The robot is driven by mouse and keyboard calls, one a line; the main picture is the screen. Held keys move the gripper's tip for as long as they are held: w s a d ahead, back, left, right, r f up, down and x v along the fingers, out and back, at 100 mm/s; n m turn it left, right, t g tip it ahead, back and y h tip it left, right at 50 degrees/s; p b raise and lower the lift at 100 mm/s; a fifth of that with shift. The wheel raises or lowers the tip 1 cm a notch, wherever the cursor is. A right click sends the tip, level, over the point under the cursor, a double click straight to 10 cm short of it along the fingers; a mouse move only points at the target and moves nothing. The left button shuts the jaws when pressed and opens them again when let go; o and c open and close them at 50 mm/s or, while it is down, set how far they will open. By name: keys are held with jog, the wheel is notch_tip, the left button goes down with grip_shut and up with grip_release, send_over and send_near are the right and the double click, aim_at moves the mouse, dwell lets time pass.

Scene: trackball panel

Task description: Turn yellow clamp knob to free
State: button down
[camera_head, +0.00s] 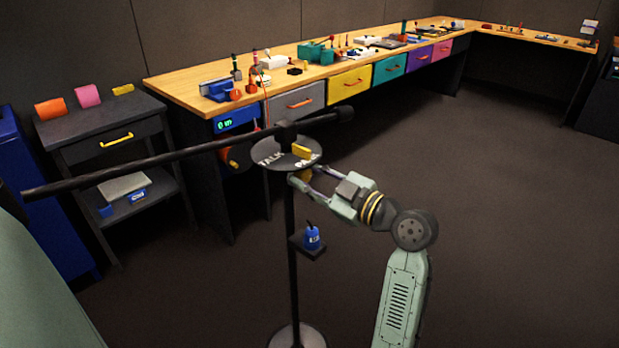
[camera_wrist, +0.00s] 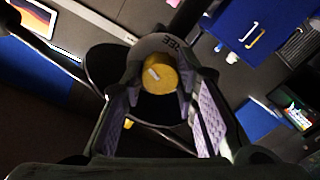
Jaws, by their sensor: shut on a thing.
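The yellow clamp knob (camera_wrist: 159,77) is round with a pale mark on its face. It sits in front of a grey collar (camera_wrist: 176,43) with partly hidden lettering that seems to end in "EE". The fingers hide the knob's sides.
A long black boom (camera_head: 150,160) crosses above the disc (camera_head: 268,157), which bears white lettering and a yellow piece (camera_head: 301,152). A blue object (camera_head: 312,238) sits on a small shelf on the pole (camera_head: 291,275). The workbench (camera_head: 190,85) stands behind; floor at right is clear.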

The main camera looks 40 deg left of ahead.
jog(key=m, duration=0.5)
jog(key=shift+m+p, duration=0.8)
jog(key=shift+m, duration=1.5)
jog(key=c, duration=1.5)
grip_release()
jog(key=shift+c, duration=0.2)
jog(key=shift+d, duration=0.1)
jog(key=d, duration=1.2)
jog(key=shift+s, duration=0.15)
jog(key=shift+o, duration=0.3)
